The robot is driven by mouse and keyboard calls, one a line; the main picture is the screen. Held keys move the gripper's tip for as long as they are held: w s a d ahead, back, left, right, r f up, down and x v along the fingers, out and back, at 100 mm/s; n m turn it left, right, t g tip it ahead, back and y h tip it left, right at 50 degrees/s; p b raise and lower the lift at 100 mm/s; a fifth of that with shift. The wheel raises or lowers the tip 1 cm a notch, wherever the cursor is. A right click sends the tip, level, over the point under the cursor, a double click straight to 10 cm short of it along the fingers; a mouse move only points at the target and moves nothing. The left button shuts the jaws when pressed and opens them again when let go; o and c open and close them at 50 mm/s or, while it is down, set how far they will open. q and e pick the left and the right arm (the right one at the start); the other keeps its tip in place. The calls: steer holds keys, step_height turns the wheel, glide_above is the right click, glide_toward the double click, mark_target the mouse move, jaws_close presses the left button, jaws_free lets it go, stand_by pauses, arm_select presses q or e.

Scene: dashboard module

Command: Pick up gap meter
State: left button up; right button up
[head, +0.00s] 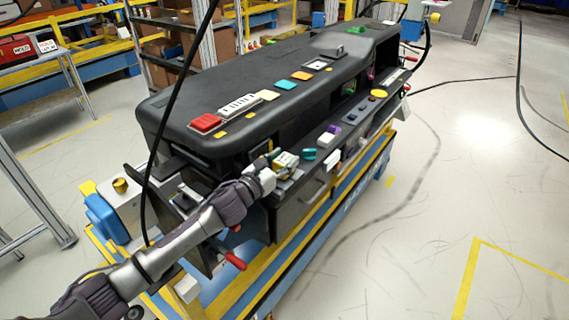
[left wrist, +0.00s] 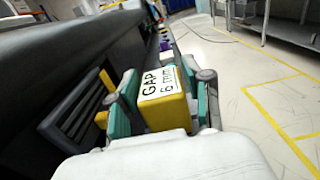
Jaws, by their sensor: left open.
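My right gripper is not in view.
The black dashboard module (head: 330,72) rises just behind the gripper, with colored blocks on top. A teal knob (head: 309,154) and other small parts lie along the ledge to the right. A slatted vent (left wrist: 75,118) is left of the fingers. Open floor (head: 430,200) lies to the right.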

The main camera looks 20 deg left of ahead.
arm_select(q)
steer(key=shift+c, duration=0.5)
steer(key=c, duration=0.8)
